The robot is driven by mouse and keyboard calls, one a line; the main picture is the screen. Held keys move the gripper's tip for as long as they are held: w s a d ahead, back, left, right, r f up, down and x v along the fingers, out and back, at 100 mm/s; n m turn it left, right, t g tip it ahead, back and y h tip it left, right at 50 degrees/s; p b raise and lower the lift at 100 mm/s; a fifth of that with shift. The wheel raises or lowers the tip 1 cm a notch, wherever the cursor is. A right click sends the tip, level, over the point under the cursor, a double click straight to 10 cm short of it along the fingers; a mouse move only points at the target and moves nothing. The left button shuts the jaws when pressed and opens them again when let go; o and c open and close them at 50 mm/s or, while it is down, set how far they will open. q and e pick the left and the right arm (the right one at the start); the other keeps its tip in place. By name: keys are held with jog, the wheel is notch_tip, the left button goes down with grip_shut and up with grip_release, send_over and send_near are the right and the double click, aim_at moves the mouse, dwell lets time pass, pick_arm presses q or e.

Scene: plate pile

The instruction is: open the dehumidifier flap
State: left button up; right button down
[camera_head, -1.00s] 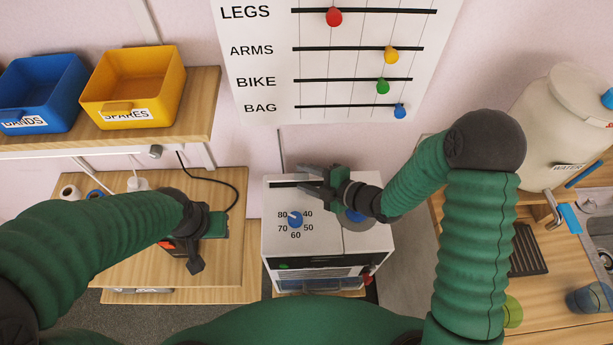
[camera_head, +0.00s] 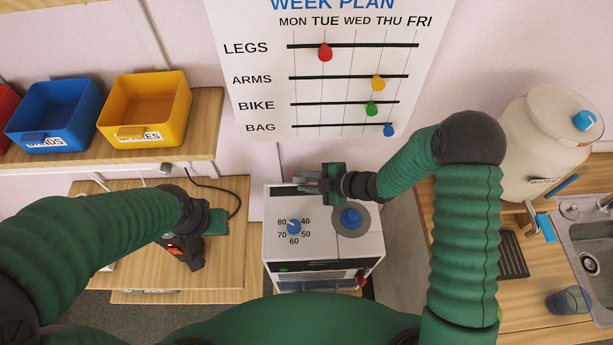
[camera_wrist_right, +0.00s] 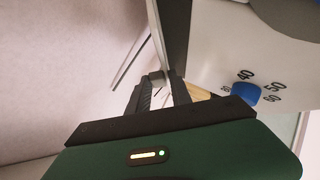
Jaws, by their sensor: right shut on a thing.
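The white dehumidifier (camera_head: 345,245) stands between the wooden surfaces. It has a blue numbered dial (camera_head: 294,227) and a blue knob (camera_head: 350,218) on top. A dark slot (camera_head: 283,190) shows along its back top edge. My right gripper (camera_head: 313,183) is over this back edge. In the right wrist view its fingers (camera_wrist_right: 160,82) are shut on a small grey tab (camera_wrist_right: 156,75). The tab is at the end of a thin flap (camera_wrist_right: 157,30), seen nearly edge-on beside a dark strip. The flap's exact angle is unclear. My left gripper (camera_head: 192,258) hangs over the left table; its fingertips are unclear.
A shelf (camera_head: 200,135) at the left holds blue (camera_head: 55,115) and yellow (camera_head: 145,108) bins. A week plan chart (camera_head: 330,90) hangs behind the dehumidifier. A water container (camera_head: 540,135), sink (camera_head: 590,240) and cup (camera_head: 568,300) are at the right.

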jog(key=shift+w+r, duration=0.15)
jog(key=shift+w, duration=0.15)
jog(key=c, duration=1.5)
grip_release()
jog(key=shift+o, duration=1.1)
jog(key=v, duration=1.6)
jog(key=shift+d+r+b, duration=0.2)
jog(key=shift+d+b, duration=0.15)
jog(key=shift+b, duration=0.05)
